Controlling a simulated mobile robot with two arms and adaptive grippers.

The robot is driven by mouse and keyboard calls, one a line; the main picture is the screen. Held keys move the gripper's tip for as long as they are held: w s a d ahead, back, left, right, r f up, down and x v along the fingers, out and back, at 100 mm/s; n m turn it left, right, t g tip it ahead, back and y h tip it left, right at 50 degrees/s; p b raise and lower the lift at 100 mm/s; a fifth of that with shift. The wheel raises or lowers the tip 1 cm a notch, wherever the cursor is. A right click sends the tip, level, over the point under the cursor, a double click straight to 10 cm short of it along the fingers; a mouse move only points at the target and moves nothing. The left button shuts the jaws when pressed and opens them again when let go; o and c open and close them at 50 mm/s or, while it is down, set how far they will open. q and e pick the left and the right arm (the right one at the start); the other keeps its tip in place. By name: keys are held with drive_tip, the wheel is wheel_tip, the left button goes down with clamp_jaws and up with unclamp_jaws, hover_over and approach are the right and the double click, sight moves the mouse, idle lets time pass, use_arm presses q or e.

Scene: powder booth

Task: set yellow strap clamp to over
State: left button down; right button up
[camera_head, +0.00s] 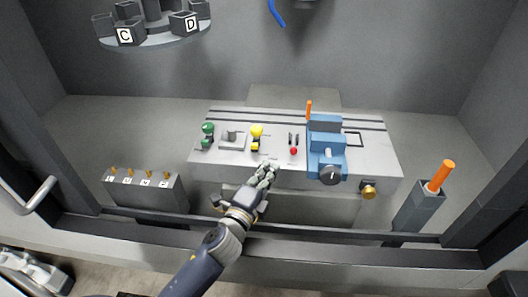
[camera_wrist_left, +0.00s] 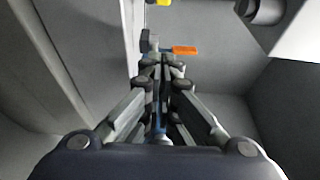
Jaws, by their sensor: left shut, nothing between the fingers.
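The yellow strap clamp (camera_head: 256,132) stands on the grey fixture plate (camera_head: 272,150), between a grey block and a small red-tipped part. Whether its strap is over or back is too small to tell. A bit of yellow (camera_wrist_left: 164,2) shows at the top edge of the left wrist view. My left gripper (camera_head: 268,172) is at the plate's front edge, in front of and slightly right of the yellow clamp, apart from it. Its fingers (camera_wrist_left: 162,66) are shut and empty. My right gripper is in neither view.
A green clamp (camera_head: 207,136) stands left on the plate. A blue vise (camera_head: 325,147) with a dark knob stands right. A brass knob (camera_head: 369,188) is on the front right. A labelled box (camera_head: 146,190) and an orange-handled holder (camera_head: 418,207) flank the plate. The booth's front rail (camera_head: 330,231) runs below.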

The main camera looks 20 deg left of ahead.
sight(256, 141)
use_arm(q)
drive_tip(key=w, duration=0.4)
drive_tip(key=w+p, duration=0.1)
drive_tip(key=w, duration=0.1)
drive_tip(key=shift+w+d+r, duration=0.1)
drive_tip(key=shift+w+d, duration=0.15)
drive_tip(key=shift+d, duration=0.05)
drive_tip(key=shift+w+a, duration=0.25)
drive_tip(key=shift+w, duration=0.05)
drive_tip(key=shift+s+a+p, duration=0.2)
drive_tip(key=shift+a+p, duration=0.15)
drive_tip(key=shift+a, duration=0.2)
drive_tip(key=shift+s+a+p, duration=0.15)
drive_tip(key=shift+a+p, duration=0.15)
drive_tip(key=shift+a, duration=0.25)
drive_tip(key=shift+s+a, duration=0.25)
drive_tip(key=shift+a, duration=0.35)
drive_tip(key=shift+w+d, duration=0.1)
drive_tip(key=shift+s+a+m+g+h+p, duration=0.1)
drive_tip(key=shift+a+m+g+h+p, duration=0.1)
drive_tip(key=shift+m+h, duration=0.45)
drive_tip(key=shift+s+a+m+g+h+p, duration=0.1)
drive_tip(key=shift+s+a+m+g+h, duration=0.2)
drive_tip(key=shift+h, duration=0.6)
drive_tip(key=shift+w+a+m+g+h+p, duration=0.1)
drive_tip(key=shift+m+h, duration=0.45)
drive_tip(key=shift+h, duration=0.2)
